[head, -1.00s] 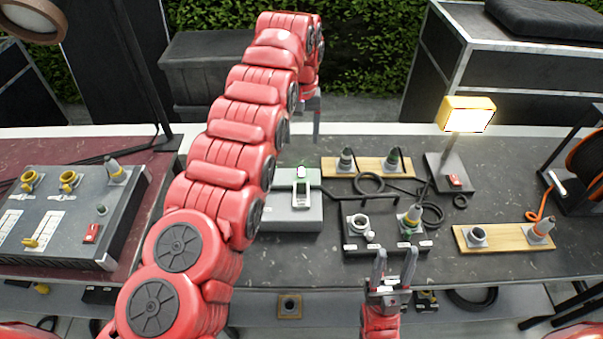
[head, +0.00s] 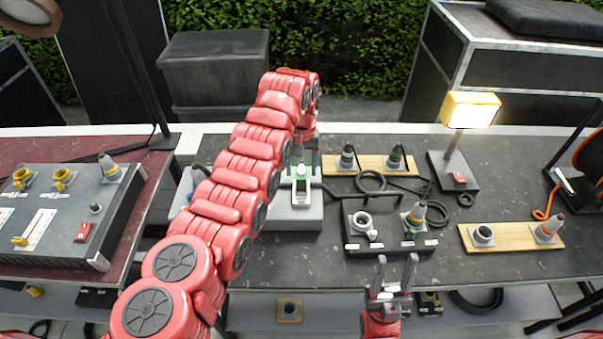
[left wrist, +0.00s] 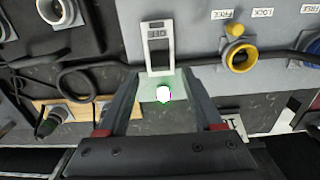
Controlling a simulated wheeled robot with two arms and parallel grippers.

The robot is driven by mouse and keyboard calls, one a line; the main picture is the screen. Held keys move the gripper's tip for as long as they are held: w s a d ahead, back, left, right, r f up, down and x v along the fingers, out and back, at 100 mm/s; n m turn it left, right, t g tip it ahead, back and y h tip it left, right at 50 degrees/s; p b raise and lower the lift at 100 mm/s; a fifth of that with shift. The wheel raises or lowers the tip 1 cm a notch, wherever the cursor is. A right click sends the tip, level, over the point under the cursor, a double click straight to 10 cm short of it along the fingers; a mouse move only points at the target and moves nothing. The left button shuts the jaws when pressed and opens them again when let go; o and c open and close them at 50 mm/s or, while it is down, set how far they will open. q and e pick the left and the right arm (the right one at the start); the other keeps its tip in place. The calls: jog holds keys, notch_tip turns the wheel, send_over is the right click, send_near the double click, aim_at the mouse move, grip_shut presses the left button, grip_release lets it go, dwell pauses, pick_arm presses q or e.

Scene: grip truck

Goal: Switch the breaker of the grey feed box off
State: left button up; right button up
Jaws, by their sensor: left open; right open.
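The grey feed box (head: 290,220) stands on the dark table, partly behind my left arm. On its top is a white-framed breaker plate (head: 299,197) with a dark window, which also shows in the left wrist view (left wrist: 158,47). A bright white knob (left wrist: 163,93) on a pale green part lies at the far end of this plate. My left gripper (left wrist: 162,76) is open, pointing down over it, with a finger on each side of the knob; contact is not visible. My right gripper (head: 395,268) is open and empty near the table's front edge.
A black socket box (head: 385,240) stands right of the feed box. Wooden boards with connectors (head: 343,172) lie behind and right. A yellow lit lamp (head: 469,109) stands at the back. A larger grey panel (head: 60,235) is at left. Black cables run between them.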

aim_at(301, 180)
pick_arm(q)
jog(key=shift+f+p, duration=0.35)
jog(key=shift+f, duration=1.55)
grip_shut()
